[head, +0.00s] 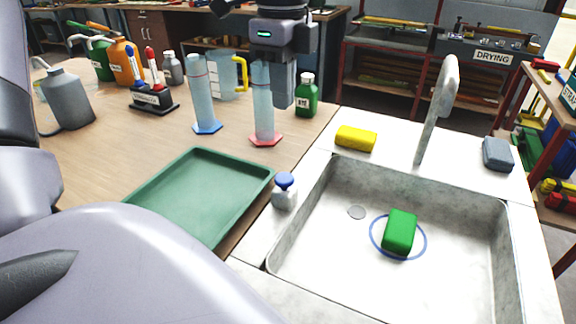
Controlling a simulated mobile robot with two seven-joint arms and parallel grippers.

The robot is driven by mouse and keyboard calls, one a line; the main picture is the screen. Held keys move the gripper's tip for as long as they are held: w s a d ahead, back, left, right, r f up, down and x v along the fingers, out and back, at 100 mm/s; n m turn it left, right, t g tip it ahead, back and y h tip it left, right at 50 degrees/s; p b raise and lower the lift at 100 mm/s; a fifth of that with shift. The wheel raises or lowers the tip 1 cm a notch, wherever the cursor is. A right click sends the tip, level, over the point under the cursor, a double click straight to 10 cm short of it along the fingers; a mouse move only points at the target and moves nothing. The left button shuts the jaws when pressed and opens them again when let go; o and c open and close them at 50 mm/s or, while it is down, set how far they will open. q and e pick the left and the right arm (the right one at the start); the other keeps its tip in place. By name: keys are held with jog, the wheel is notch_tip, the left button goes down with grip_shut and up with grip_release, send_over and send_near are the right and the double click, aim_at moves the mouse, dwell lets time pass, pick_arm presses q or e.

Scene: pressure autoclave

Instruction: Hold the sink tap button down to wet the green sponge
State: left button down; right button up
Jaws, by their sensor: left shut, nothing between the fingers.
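The green sponge (400,232) lies in the sink basin (330,270), inside a blue ring outline (373,238) on its floor. A small pale fixture with a blue button on top (285,181) stands on the sink's left rim; it appears to be the tap button. The grey tap (438,105) rises from the back rim, and no water shows at its spout. My left gripper (283,104) points down at top centre, shut and empty. It is beyond the button in the picture, apart from it, near the measuring cylinders. My right gripper is out of view.
A yellow sponge (356,138) and a grey block (497,154) lie on the back rim. A green tray (200,195) is left of the button. Two cylinders (204,95) (264,115) and a green bottle (306,95) stand near my gripper. My arm covers the lower left.

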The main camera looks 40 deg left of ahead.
aim_at(284, 177)
pick_arm(q)
jog(key=shift+s, duration=0.1)
notch_tip(284, 177, down, 14)
jog(key=shift+r+p, duration=0.1)
jog(key=shift+p, duration=0.2)
dwell(0.4)
